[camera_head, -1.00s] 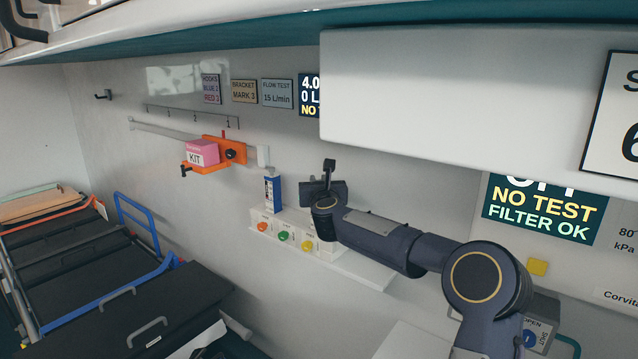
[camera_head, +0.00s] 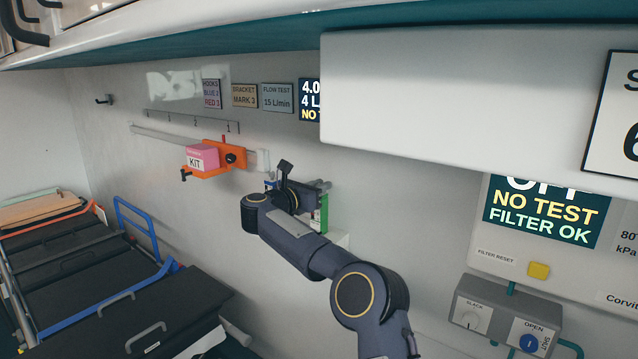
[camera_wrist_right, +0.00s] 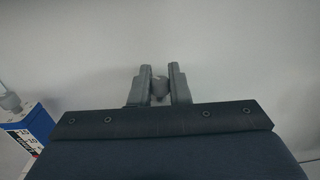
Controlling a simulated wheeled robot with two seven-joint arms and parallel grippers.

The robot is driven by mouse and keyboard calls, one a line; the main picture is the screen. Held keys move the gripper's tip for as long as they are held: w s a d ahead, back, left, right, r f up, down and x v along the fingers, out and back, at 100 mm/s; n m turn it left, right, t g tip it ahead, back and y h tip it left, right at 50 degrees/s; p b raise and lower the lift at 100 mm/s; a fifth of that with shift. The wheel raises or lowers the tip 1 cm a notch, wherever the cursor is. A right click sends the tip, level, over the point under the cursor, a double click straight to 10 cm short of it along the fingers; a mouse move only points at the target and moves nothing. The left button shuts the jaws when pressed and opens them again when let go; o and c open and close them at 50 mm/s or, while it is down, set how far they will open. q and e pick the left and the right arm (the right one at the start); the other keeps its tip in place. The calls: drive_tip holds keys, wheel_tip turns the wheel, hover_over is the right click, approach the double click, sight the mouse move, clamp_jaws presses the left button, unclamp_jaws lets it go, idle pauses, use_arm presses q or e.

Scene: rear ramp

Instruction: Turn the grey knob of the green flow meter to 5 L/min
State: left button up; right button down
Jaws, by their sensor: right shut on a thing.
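The green flow meter (camera_head: 323,213) shows as a narrow green and white strip on the wall, mostly hidden behind my right gripper (camera_head: 320,186). In the right wrist view, my right gripper (camera_wrist_right: 159,84) is shut on the grey knob (camera_wrist_right: 160,88), which sits between its fingertips. The knob's markings cannot be seen. A dark wall display (camera_head: 310,101) reads "4.0" and "4 L" in its visible part; its right side is hidden. My left gripper is not in view.
An orange bracket (camera_head: 226,158) with a pink kit box (camera_head: 202,156) is on the rail at left. A large white cabinet (camera_head: 450,90) overhangs at upper right.

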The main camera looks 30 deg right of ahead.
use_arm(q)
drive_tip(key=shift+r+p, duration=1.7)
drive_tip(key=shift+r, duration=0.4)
use_arm(e)
drive_tip(key=shift+m+g+h, duration=0.4)
drive_tip(key=shift+m+g, duration=0.8)
drive_tip(key=shift+g, duration=0.6)
drive_tip(key=c, duration=1.4)
unclamp_jaws()
